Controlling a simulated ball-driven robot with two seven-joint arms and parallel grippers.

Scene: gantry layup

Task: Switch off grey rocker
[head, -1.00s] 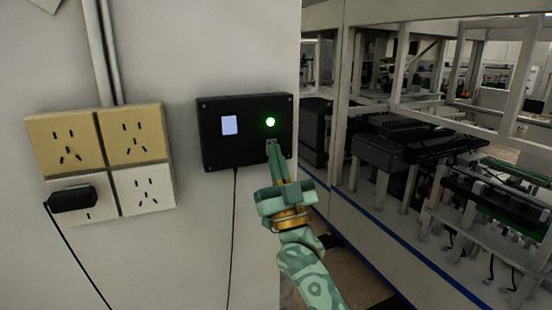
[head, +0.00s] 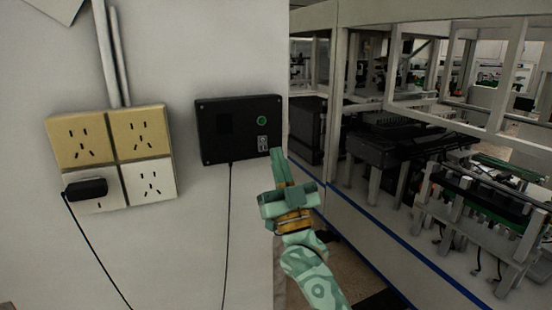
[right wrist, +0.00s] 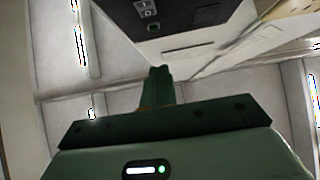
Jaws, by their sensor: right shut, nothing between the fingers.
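The grey rocker (head: 262,143) sits on the front of a black box (head: 220,140) on the wall, just below a round green lamp (head: 262,120). The lamp is dull and the box's small screen (head: 225,124) is dark. My right gripper (head: 277,152) is shut and empty, its tips just right of and below the rocker, apart from it in the picture. In the right wrist view the closed fingers (right wrist: 160,72) point up, and the rocker (right wrist: 147,8) shows at the top on the box. My left gripper is not in view.
Several sockets (head: 150,185) are on the wall at left, with a black plug (head: 87,189) in one. A cable (head: 228,230) hangs from the box. White frames with machinery (head: 400,140) stand at right, past the wall's edge.

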